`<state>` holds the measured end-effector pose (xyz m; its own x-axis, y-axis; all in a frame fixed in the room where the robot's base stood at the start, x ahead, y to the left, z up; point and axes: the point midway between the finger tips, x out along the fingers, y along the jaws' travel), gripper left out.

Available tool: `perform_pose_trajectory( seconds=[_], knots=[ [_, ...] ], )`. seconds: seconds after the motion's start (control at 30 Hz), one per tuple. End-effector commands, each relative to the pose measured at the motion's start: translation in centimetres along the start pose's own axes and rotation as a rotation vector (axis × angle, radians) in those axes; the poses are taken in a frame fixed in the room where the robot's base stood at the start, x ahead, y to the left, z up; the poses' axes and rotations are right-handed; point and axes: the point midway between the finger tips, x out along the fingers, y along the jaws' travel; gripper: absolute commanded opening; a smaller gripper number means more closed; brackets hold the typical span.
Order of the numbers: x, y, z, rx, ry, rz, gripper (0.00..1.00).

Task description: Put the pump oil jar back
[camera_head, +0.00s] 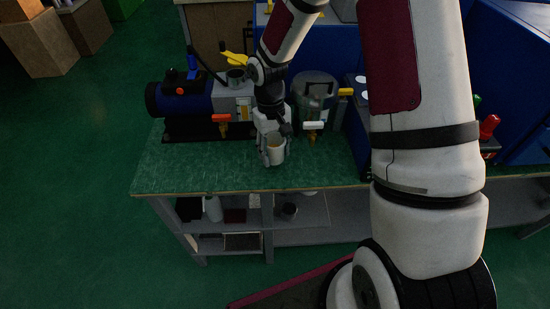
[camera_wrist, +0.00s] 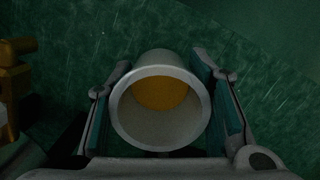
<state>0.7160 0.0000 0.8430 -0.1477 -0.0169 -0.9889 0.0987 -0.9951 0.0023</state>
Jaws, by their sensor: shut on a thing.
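The pump oil jar is a white open-topped cup with amber oil inside. It shows in the head view (camera_head: 275,152) near the front of the green bench top, and from above in the wrist view (camera_wrist: 121,118). My gripper (camera_head: 272,150) has its fingers on both sides of the jar and is shut on it. The jar looks upright or slightly tilted. I cannot tell whether its base touches the bench. In the wrist view my gripper (camera_wrist: 165,100) frames the jar between two pads.
A blue pump (camera_head: 187,100) stands at the back left of the green bench top (camera_head: 165,175). A clear vessel (camera_head: 316,92) with a yellow-handled valve stands behind my gripper. The front left of the bench is bare. Shelves below hold a white bottle (camera_head: 213,209) and a dark jar (camera_head: 288,211).

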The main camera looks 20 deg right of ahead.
Motion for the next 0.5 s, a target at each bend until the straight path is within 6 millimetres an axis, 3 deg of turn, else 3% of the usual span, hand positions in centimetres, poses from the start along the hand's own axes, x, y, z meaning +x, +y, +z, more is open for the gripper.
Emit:
perform_pose_trajectory(
  seconds=[0.3,0.5],
  knots=[
    [3.2,0.0,-0.5,-0.001,-0.003,0.000,0.14],
    [3.5,0.0,-0.6,0.001,0.000,0.001,0.14]
  ],
)
